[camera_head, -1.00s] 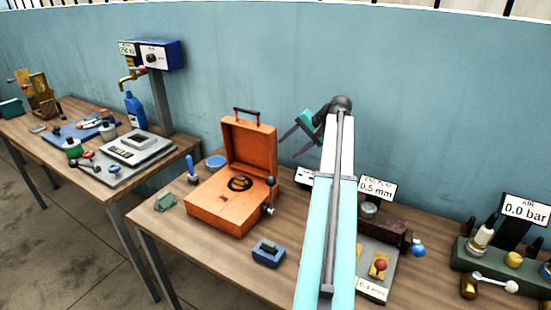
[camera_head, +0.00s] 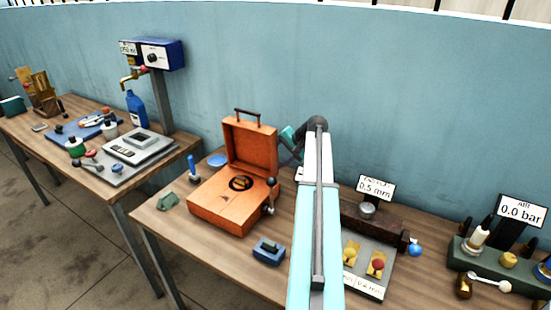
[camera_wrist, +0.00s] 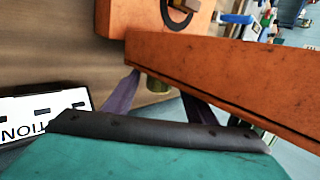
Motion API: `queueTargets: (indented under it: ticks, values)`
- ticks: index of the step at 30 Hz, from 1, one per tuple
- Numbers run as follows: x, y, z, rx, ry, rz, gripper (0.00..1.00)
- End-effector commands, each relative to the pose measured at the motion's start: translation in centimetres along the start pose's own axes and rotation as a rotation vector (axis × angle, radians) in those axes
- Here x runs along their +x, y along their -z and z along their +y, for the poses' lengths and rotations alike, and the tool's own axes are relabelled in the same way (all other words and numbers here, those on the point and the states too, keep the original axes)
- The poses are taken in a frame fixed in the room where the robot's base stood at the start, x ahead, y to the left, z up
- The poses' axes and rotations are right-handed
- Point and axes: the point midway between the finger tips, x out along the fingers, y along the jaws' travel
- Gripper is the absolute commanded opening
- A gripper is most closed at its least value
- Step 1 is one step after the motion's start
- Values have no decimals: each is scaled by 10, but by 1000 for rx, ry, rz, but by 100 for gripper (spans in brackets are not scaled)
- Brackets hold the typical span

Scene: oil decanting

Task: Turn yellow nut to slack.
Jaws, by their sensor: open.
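A yellow, nut-like part (camera_head: 508,259) sits on the green fixture (camera_head: 480,258) at the right of the head view, beside the "0.0 bar" sign. I cannot tell surely that it is the task's nut. My gripper (camera_wrist: 160,84) is open in the wrist view, its dark fingers spread near the orange case (camera_wrist: 225,85). A small olive-brass part (camera_wrist: 157,84) shows between the fingers, partly hidden by the case's edge; I cannot tell what it is. In the head view my gripper is mostly hidden behind my arm, near the case's raised lid (camera_head: 252,146), far left of the yellow part.
The dark brown block fixture (camera_head: 375,226) with a "0.5 mm" sign (camera_head: 376,188) stands right of my arm. Its plate carries brass tabs and a red knob (camera_head: 377,264). A blue device (camera_head: 268,251) lies before the case. The wall (camera_head: 420,110) is close behind the table.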

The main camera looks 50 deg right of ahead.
Motion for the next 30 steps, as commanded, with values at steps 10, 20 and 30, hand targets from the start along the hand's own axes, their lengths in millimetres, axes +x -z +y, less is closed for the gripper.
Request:
queueTargets:
  ticks: [10,20,30]
  values:
    - [0,0,0,1,0,1,36]
    - [-1,0,2,2,3,1,10]
    - [0,1,6,-2,63,2,10]
